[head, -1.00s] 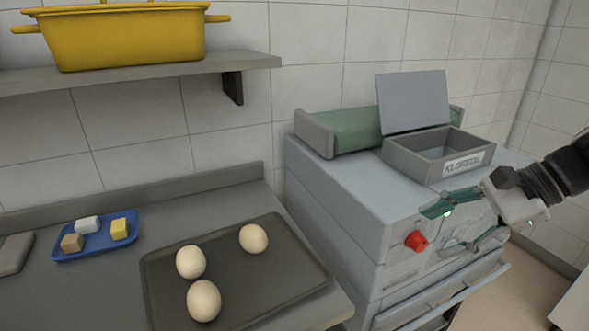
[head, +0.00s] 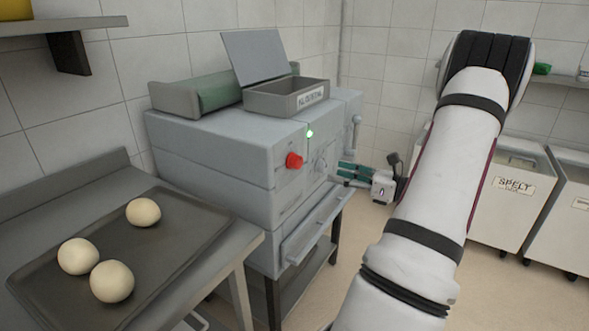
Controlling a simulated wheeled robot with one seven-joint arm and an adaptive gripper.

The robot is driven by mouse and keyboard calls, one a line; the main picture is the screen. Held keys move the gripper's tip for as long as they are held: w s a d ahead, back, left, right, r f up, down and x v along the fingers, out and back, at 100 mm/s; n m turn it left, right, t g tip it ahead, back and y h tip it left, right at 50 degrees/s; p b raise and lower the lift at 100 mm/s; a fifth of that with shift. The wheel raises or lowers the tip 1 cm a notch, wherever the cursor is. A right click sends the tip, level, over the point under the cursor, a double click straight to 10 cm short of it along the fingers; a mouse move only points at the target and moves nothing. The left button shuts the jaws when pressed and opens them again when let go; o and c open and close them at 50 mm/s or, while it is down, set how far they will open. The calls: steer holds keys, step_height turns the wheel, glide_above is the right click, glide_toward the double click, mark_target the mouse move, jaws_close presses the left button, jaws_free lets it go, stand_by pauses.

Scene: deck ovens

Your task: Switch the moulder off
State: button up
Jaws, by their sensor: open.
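The moulder (head: 225,150) is a grey boxy machine with a green roller bed on top, in the middle of the head view. Its front face carries a red button (head: 294,160), a lit green lamp (head: 309,133) and a round dial (head: 320,167). My gripper (head: 343,174) is open and empty, with its green-padded fingers pointing left toward the front face. It is to the right of the red button and dial. I cannot tell whether a fingertip touches the machine.
An open grey box (head: 290,98) with a lid sits on the moulder. At left, a dark tray (head: 60,240) with 3 dough balls lies on a bench. White bins (head: 510,200), one labelled SPELT, stand at right. Open floor lies between.

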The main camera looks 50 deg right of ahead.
mark_target(300, 164)
steer(key=w, duration=0.4)
steer(key=w+a, duration=0.1)
steer(key=w, duration=0.7)
steer(key=shift+a+b, duration=0.3)
steer(key=shift+a, duration=0.1)
steer(key=shift+s, duration=0.1)
steer(key=shift+c, duration=0.3)
steer(key=c, duration=1)
